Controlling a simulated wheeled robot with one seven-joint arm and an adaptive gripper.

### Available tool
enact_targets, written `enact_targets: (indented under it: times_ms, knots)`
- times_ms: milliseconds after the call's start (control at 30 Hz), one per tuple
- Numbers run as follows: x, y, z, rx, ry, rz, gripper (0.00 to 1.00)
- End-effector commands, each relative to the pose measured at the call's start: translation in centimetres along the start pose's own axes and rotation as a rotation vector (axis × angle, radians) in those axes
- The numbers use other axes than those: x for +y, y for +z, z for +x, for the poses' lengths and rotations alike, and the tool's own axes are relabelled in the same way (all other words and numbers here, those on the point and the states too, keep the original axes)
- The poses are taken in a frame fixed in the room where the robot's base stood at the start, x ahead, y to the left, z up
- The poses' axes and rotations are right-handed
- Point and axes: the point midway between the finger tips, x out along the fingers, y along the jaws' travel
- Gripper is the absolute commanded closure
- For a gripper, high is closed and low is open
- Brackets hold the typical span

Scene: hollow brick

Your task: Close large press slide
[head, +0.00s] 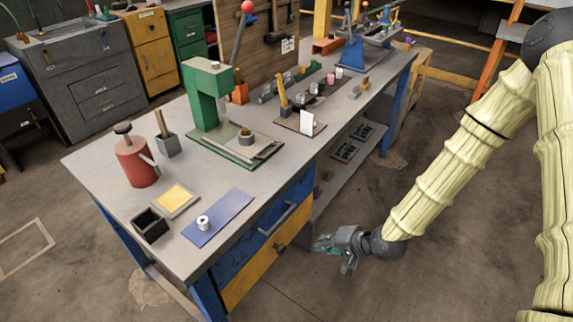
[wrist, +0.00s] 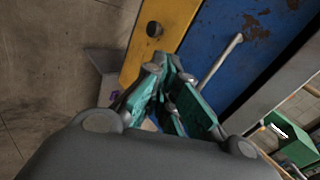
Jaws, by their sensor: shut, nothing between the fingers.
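Below the bench top are a blue drawer front (head: 250,232) with a bar handle (head: 278,218) and a yellow drawer front (head: 245,280) with a dark knob (head: 279,247). My gripper (head: 318,243) is shut and empty, beside the drawers. In the wrist view its fingers (wrist: 168,65) lie before the yellow front (wrist: 180,22) and the handle (wrist: 218,62).
The bench top (head: 115,165) holds a red can (head: 136,162), a blue mat (head: 222,217) with a white roll (head: 203,222), and a black box (head: 150,225). A lower shelf (head: 330,175) lies right of the drawers. The floor at the right front is clear.

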Motion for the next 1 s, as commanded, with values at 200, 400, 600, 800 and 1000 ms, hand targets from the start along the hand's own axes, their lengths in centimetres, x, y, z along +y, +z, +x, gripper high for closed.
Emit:
enact_targets:
  times_ms: [200,400,600,800,1000]
  knots:
    - [-9.0,-8.4,-0.2,0.034,-0.309,0.094,1.00]
    - [-15.1,-13.1,-3.5,0.021,-0.490,0.128,1.00]
    - [-17.7,-14.8,-5.5,0.008,-0.558,0.138,1.00]
    - [-18.7,-15.0,-4.6,0.005,-0.563,0.138,1.00]
    - [-20.1,-15.1,-2.3,0.004,-0.563,0.139,1.00]
